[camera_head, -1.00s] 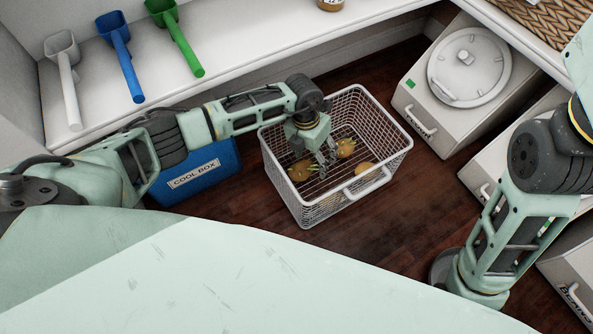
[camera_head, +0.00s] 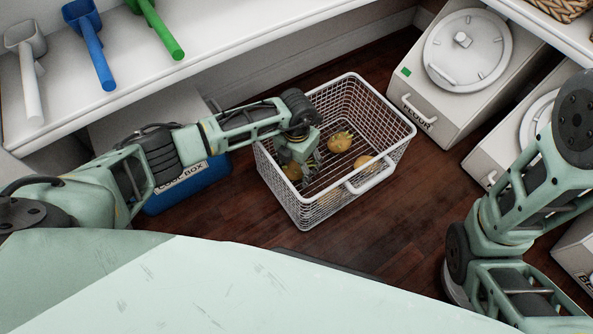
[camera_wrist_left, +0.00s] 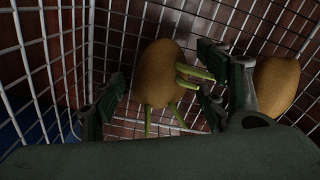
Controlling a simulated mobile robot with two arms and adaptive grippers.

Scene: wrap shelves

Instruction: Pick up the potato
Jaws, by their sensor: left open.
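Several brown potatoes lie in a white wire basket (camera_head: 388,183) on the floor. My left gripper (camera_head: 307,170) is open and reaches down into the basket's left part. In the left wrist view, a potato with green sprouts (camera_wrist_left: 160,72) shows between the open fingers, with no clear grip on it. Another potato (camera_wrist_left: 277,85) lies beyond the right finger. My right arm shows at the right, its gripper outside the picture.
A blue cool box (camera_head: 190,187) stands left of the basket, beneath my left arm. White bins, one a flour bin (camera_head: 418,108), stand at the right. White, blue (camera_head: 92,45) and green scoops lie on the shelf above. Dark wooden floor (camera_head: 400,235) is bare in front of the basket.

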